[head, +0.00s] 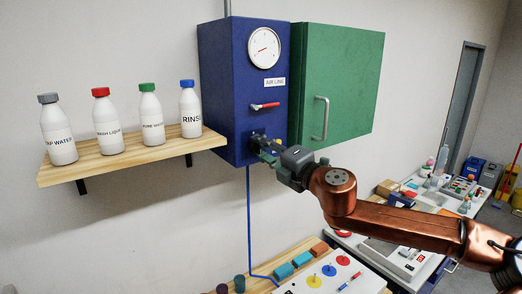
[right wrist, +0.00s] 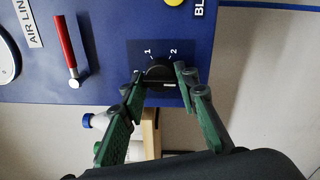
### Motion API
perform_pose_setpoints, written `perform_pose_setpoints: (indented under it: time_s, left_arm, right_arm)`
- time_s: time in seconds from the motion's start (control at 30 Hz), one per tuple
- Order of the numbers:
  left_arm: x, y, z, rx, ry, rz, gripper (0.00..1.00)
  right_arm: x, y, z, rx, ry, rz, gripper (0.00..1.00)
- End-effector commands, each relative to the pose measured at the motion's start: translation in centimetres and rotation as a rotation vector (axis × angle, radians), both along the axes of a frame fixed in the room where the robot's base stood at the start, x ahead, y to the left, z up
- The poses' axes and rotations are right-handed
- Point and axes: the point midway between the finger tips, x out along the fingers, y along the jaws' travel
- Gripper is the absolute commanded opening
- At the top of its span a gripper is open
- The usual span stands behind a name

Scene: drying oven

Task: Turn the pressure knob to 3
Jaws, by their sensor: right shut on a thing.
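The black pressure knob (right wrist: 160,74) sits on a dark plate low on the front of the blue air-line box (head: 225,80). Marks 1 and 2 show beside it in the right wrist view; another mark is partly hidden by a finger. A pale line shows on the knob, but I cannot tell which mark it points to. My right gripper (right wrist: 158,82) has its green-padded fingers on both sides of the knob and is shut on it. In the head view the right gripper (head: 268,146) hides most of the knob. My left gripper is out of view.
A round gauge (head: 264,48) and a red-handled valve (head: 265,106) sit above the knob. A green door (head: 345,80) stands right of the box. A shelf (head: 120,160) with several bottles is at left. A cluttered bench lies below.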

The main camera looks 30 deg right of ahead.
Motion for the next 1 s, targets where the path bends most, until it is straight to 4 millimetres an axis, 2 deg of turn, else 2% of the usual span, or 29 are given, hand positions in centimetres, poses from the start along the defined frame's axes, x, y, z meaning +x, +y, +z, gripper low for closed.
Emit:
perform_pose_setpoints:
  time_s: [0.27,0.3,0.53,1.0]
  left_arm:
    - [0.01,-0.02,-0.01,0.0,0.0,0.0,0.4]
    - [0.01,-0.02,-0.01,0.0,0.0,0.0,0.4]
    - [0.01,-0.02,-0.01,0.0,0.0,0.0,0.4]
    - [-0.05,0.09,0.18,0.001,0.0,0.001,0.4]
  right_arm:
    - [0.06,-0.04,-0.3,0.003,0.006,0.001,0.04]
    - [0.06,-0.03,-0.31,0.003,0.006,0.001,0.29]
    - [0.04,-0.01,-0.2,0.002,0.004,0.001,0.45]
    - [0.01,0.01,-0.01,-0.011,0.0,0.001,0.45]
